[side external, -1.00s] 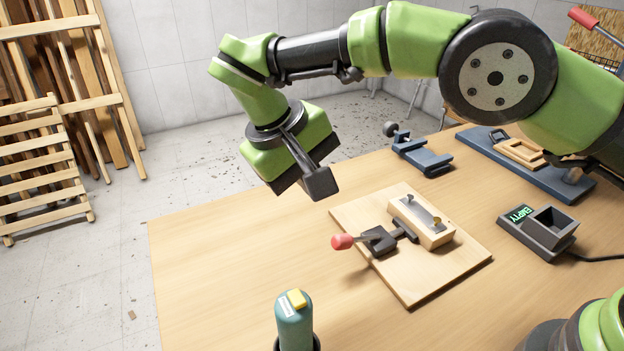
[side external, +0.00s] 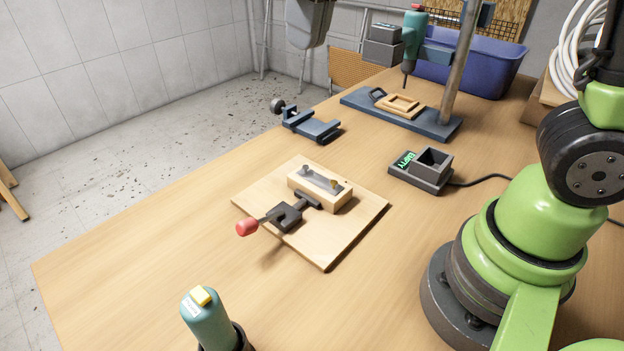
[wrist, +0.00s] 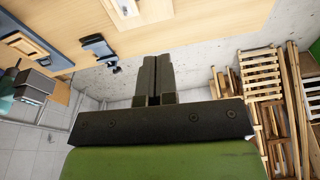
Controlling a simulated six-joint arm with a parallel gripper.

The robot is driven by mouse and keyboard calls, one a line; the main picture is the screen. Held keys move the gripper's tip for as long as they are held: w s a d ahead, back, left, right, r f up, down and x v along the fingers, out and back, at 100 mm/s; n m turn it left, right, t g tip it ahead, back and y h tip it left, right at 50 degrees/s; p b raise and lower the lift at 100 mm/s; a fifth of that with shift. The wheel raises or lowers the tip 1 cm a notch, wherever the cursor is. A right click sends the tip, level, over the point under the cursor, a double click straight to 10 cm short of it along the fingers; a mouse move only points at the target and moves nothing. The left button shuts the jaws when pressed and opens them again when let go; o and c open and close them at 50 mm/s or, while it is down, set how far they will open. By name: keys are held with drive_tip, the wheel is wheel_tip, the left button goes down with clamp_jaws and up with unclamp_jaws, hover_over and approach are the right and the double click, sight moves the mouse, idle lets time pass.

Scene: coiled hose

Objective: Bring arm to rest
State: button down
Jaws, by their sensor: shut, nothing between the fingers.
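My gripper (wrist: 154,62) shows in the wrist view with its two dark fingers together and nothing between them. It is clear of the table and touches nothing that I can see. In the side view the gripper is out of frame; only my base and lower arm links stand at the right, with the arm rising out of the top edge.
The wooden table (side external: 130,265) has free room at its front left. A white coiled hose (side external: 568,50) hangs back right.

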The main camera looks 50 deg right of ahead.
drive_tip(key=s+d+f+m+t+y, duration=0.1)
drive_tip(key=s+d+m+t, duration=0.2)
drive_tip(key=s, duration=0.9)
drive_tip(key=shift+s+d+t+y, duration=0.3)
drive_tip(key=shift+s+d+t, duration=0.1)
drive_tip(key=shift+d+t, duration=0.65)
